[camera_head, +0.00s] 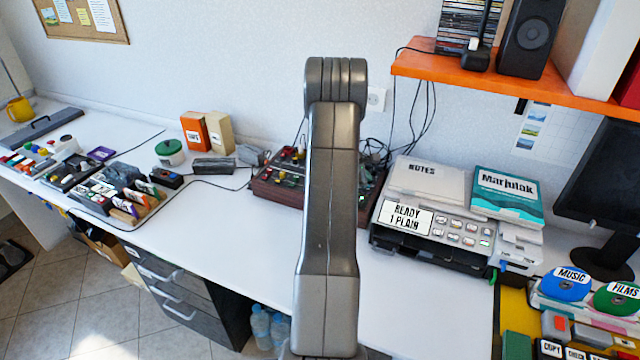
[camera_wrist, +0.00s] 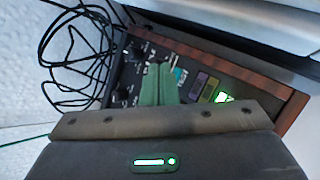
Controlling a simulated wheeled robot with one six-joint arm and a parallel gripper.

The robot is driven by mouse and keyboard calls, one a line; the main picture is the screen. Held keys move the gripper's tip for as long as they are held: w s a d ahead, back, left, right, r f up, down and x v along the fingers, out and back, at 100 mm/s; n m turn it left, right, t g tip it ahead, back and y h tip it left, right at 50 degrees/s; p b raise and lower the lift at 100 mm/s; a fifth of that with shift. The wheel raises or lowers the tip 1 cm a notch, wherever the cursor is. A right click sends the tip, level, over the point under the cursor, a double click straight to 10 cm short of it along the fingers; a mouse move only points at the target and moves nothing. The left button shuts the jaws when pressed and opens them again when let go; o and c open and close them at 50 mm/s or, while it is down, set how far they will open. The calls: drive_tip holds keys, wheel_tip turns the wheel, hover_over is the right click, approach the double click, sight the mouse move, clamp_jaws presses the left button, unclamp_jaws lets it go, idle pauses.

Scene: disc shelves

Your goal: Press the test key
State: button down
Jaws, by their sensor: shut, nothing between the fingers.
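The wood-sided panel box (camera_head: 274,190) stands against the wall in the head view, partly hidden behind my arm. In the wrist view its dark panel (camera_wrist: 190,61) fills the middle, with a brown wooden side (camera_wrist: 230,66). Dark knobs, small coloured keys (camera_wrist: 204,86) and a bright green lit patch (camera_wrist: 223,97) show on it. My gripper (camera_wrist: 161,66) has green fingers, shut and empty, over the panel. I cannot tell whether the tips touch it. The head view does not show the fingers.
Black cables (camera_wrist: 75,50) lie loose beside the box. A printer (camera_head: 440,215) reading "READY 1 PLAIN" stands right of it, under an orange shelf (camera_head: 500,78). A small dark box (camera_head: 213,166) lies to the left. The front of the white desk (camera_head: 240,235) is clear.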

drive_tip(key=shift+r, duration=0.1)
wheel_tip(320, 180, up, 6)
drive_tip(key=p, duration=0.3)
drive_tip(key=shift+p, duration=0.35)
drive_tip(key=c, duration=2.2)
unclamp_jaws()
